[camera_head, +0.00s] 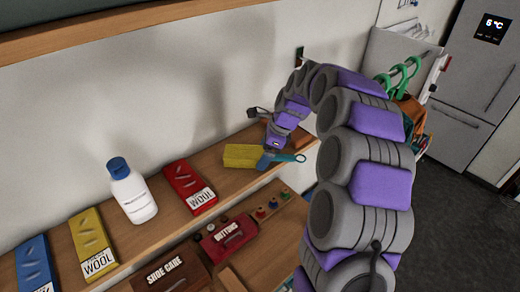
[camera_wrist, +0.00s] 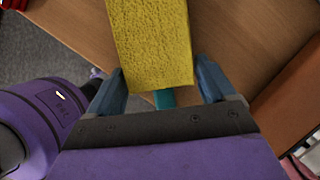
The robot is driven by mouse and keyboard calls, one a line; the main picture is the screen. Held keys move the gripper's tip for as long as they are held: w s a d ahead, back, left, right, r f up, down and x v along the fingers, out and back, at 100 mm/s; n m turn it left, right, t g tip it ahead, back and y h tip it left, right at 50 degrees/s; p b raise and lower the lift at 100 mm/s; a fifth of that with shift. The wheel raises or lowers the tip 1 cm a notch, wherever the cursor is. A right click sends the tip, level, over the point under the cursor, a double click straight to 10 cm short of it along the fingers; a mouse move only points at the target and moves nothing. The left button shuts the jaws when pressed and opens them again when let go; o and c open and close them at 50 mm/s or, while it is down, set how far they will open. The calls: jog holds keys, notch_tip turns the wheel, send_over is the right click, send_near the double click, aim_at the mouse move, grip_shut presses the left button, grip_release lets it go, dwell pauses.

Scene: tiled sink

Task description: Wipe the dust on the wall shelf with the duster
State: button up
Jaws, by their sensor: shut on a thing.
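The duster (camera_head: 243,156) has a yellow spongy block and a teal handle. In the head view it is at the right part of the wooden wall shelf (camera_head: 222,182), low over or on the board; I cannot tell if it touches. My gripper (camera_head: 274,150) is shut on the duster's handle. In the wrist view the yellow block of the duster (camera_wrist: 150,40) extends ahead of the fingers, and a bit of teal handle shows between them. No dust can be made out on the visible board.
On the shelf stand a white bottle (camera_head: 132,192), a red wool box (camera_head: 189,187), a yellow one (camera_head: 93,243) and a blue one (camera_head: 34,265). Below are a buttons box (camera_head: 229,238) and a shoe care box (camera_head: 168,272). An upper wooden board (camera_head: 130,25) overhangs at top left.

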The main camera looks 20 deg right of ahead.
aim_at(257, 147)
jog(key=shift+s+d+f, duration=0.1)
jog(key=shift+s+d, duration=0.15)
jog(key=shift+s, duration=0.35)
jog(key=shift+s+d, duration=0.2)
jog(key=shift+s, duration=0.4)
jog(key=shift+s+d+f, duration=0.1)
jog(key=shift+s+d, duration=0.15)
jog(key=shift+s, duration=0.35)
jog(key=shift+r, duration=0.1)
jog(key=shift+p, duration=0.45)
jog(key=shift+w, duration=0.15)
jog(key=shift+w+a+r+p, duration=0.15)
jog(key=shift+w+a+p, duration=0.05)
jog(key=shift+w+p, duration=0.2)
jog(key=shift+w+a+p, duration=0.35)
jog(key=shift+w+p, duration=0.15)
jog(key=shift+w, duration=0.3)
jog(key=shift+w+a+p, duration=0.3)
jog(key=shift+w+p, duration=0.2)
jog(key=shift+w, duration=0.25)
jog(key=shift+w+a+p, duration=0.3)
jog(key=shift+w+p, duration=0.15)
jog(key=shift+w, duration=0.3)
jog(key=shift+w+a+p, duration=0.25)
jog(key=shift+w+p, duration=0.15)
jog(key=shift+w, duration=0.3)
jog(key=shift+s, duration=0.1)
